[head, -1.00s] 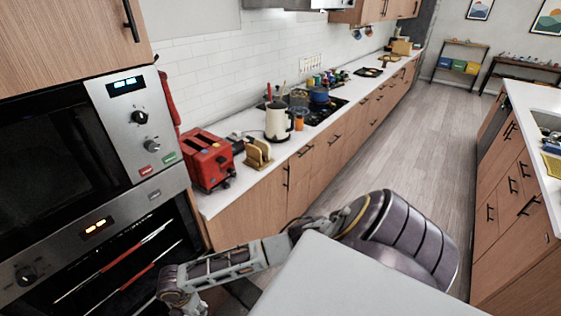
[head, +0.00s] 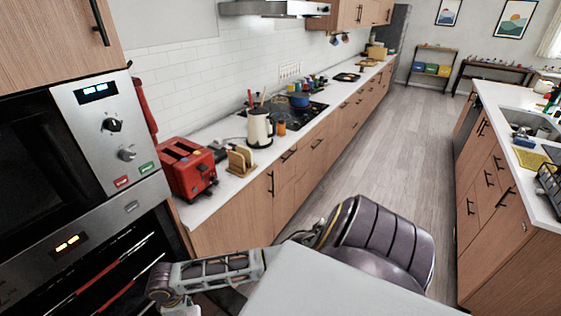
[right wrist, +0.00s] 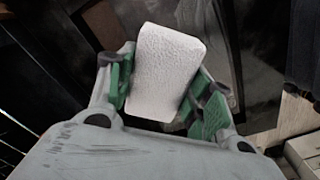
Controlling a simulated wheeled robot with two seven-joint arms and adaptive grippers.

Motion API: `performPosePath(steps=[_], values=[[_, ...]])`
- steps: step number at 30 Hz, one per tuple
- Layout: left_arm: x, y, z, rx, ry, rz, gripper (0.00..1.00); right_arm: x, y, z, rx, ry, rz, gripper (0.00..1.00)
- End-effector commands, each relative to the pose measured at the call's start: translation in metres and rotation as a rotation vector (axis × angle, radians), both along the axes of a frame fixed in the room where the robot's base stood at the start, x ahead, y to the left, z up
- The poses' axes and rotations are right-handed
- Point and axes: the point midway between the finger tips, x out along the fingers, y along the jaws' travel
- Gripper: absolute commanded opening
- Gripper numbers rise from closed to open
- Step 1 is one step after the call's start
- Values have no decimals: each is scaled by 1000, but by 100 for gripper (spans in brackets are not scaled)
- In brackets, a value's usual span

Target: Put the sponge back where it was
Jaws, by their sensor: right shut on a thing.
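A white sponge (right wrist: 166,72) is held between the green-padded fingers of my right gripper (right wrist: 165,85), seen in the right wrist view. The gripper is shut on it, and the sponge sticks out past the fingertips, a little tilted. Neither the sponge nor my right gripper shows in the head view. An island with a sink (head: 528,122) stands at the right of the head view, with a small blue thing beside the sink.
An oven (head: 75,250) stands close on the left. The long counter holds a red toaster (head: 187,167), a kettle (head: 259,128) and a hob. A yellow mat (head: 530,158) and a dark rack (head: 550,183) lie on the island. The floor (head: 385,150) between counter and island is clear.

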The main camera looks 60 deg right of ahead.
Motion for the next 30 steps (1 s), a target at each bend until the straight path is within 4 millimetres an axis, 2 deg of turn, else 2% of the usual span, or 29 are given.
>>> performPosePath(steps=[12,18,24,30], values=[[0,0,-10,0,0,0,0,-1,-26,7,-10,6,-476,29],[0,0,-13,0,0,0,0,-2,-37,10,-16,7,-661,29],[0,0,-14,0,0,0,0,-2,-42,13,-19,5,-747,29],[0,0,-13,0,0,-1,0,-2,-43,13,-19,5,-756,29]])
